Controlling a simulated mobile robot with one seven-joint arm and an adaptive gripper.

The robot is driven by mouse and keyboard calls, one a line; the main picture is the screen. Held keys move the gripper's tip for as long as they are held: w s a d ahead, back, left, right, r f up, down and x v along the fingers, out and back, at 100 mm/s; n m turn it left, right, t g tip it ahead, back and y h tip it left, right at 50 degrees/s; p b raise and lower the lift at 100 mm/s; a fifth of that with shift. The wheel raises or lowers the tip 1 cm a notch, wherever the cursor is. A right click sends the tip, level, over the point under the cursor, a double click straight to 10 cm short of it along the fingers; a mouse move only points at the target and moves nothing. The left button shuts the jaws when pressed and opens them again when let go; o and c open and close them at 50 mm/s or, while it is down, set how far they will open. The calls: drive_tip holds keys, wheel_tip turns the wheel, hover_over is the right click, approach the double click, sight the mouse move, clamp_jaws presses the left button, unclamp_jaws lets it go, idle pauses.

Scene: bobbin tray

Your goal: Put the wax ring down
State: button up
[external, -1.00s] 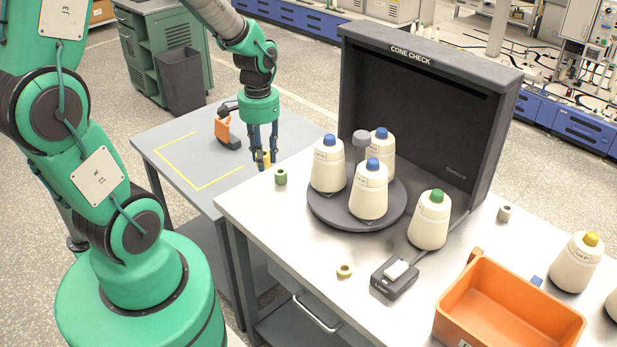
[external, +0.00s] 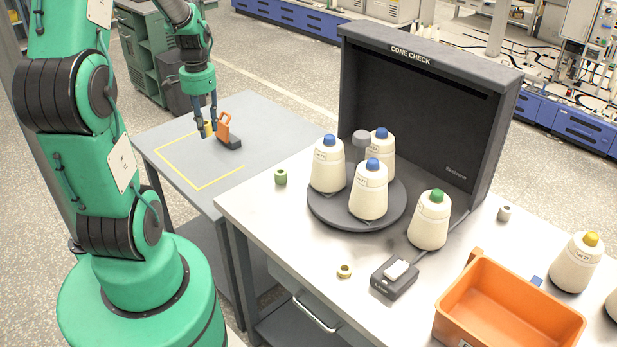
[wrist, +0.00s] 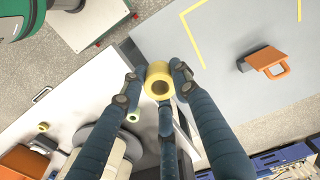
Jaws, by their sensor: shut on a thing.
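The wax ring is a pale yellow hollow cylinder. In the wrist view the ring (wrist: 157,70) sits between my fingertips, with its dark hole facing the camera. In the external view the ring (external: 208,128) shows small and partly covered by a finger. My gripper (external: 206,127) is shut on it, over the grey side table (external: 240,165). My gripper also shows in the wrist view (wrist: 156,82). The ring appears held above the tabletop, but the gap is hard to judge. A yellow tape outline (external: 202,187) marks part of this table.
An orange-handled tool (external: 228,132) lies on the side table just right of my gripper. The bench (external: 275,225) holds a green ring (external: 281,177), another yellowish ring (external: 344,271), a cone turntable (external: 325,210) and an orange bin (external: 510,300). The side table's front is clear.

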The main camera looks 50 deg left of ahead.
drive_tip(key=s+a+f, duration=0.1)
drive_tip(key=s+a, duration=0.2)
drive_tip(key=a, duration=0.3)
wheel_tip(320, 180, down, 20)
drive_tip(key=shift+a, duration=0.15)
drive_tip(key=b, duration=0.3)
hover_over(209, 166)
drive_tip(key=shift+s+f, duration=0.1)
drive_tip(key=shift+f, duration=0.6)
drive_tip(key=shift+f+b, duration=0.3)
drive_tip(key=shift+f, duration=1.45)
drive_tip(key=shift+f, duration=0.15)
